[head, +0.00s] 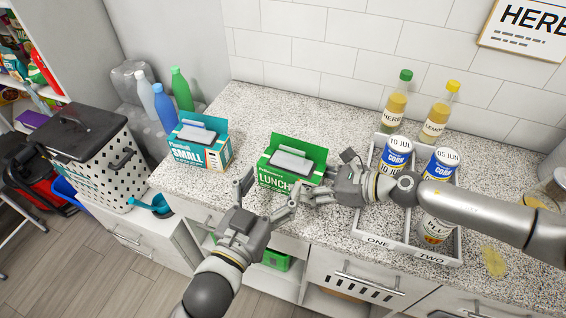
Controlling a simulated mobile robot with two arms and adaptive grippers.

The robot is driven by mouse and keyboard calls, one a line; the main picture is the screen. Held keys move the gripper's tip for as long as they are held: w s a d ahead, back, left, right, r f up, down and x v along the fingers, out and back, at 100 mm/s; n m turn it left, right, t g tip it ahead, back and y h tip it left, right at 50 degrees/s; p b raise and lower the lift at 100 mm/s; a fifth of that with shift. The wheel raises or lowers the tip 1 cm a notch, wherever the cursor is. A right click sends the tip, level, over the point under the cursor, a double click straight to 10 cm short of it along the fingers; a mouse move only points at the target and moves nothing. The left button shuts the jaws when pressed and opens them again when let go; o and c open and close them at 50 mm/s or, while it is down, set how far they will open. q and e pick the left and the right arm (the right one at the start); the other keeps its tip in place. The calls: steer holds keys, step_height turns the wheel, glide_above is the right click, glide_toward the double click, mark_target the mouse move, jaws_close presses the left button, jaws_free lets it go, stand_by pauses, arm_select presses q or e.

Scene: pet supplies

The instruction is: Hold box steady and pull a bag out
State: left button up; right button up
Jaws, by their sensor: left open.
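The green "LUNCH" box (273,178) stands upright on the speckled counter, with a pale bag (292,162) showing in its top opening. My right gripper (322,194) is at the green box's right side, pointing left. Its fingers are partly hidden, so its opening is unclear.
A white divided tray (408,248) marked ONE and TWO holds corn cans (398,150) and other items under my right arm. Two bottles (396,102) stand behind it. Several bottles (181,90) stand at left. Counter behind the green box is clear.

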mark_target(291, 151)
arm_select(q)
steer(key=x, duration=1)
steer(key=shift+w+d, duration=0.2)
steer(key=shift+w, duration=0.15)
steer(key=c, duration=1.2)
steer(key=shift+r, duration=0.1)
steer(key=shift+c, duration=0.2)
steer(key=shift+r, duration=0.15)
steer(key=shift+r, duration=0.9)
steer(key=shift+r, duration=2.05)
